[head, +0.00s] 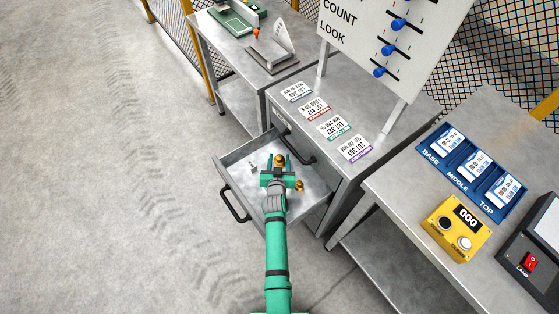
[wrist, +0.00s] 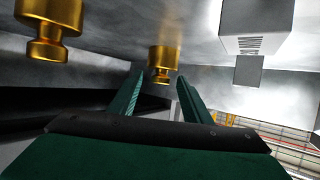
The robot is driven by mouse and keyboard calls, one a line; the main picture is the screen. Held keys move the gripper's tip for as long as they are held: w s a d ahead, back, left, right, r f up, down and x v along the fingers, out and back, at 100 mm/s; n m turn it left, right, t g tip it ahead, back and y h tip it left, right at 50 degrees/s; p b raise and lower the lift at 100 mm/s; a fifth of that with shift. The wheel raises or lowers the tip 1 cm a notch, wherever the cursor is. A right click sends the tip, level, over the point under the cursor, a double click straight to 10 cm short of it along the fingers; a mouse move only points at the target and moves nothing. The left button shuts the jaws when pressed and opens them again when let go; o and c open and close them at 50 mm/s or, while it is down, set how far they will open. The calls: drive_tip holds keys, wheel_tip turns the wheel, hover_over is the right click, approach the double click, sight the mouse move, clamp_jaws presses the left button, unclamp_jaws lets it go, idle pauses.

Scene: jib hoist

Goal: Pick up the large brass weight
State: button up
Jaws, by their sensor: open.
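Two brass weights are in the open drawer. One brass weight (head: 279,160) is just past my gripper (head: 277,172) in the head view. The other brass weight (head: 299,185) is to the right of the gripper. In the wrist view, one brass knobbed weight (wrist: 163,60) shows between the two green fingers, farther out and touching neither visibly. The other brass weight (wrist: 50,20) shows bigger and nearer at the upper left, outside the fingers. I cannot tell surely which weight is larger. My gripper (wrist: 161,80) is open and empty.
The drawer (head: 240,152) has metal walls around the gripper. A small grey metal piece (head: 251,166) lies at its left; a grey block (wrist: 258,28) shows in the wrist view. Above is a cabinet top with labels (head: 338,127). A yellow counter box (head: 458,228) stands on the right bench.

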clamp_jaws()
drive_tip(key=shift+r, duration=0.1)
drive_tip(key=shift+r, duration=0.1)
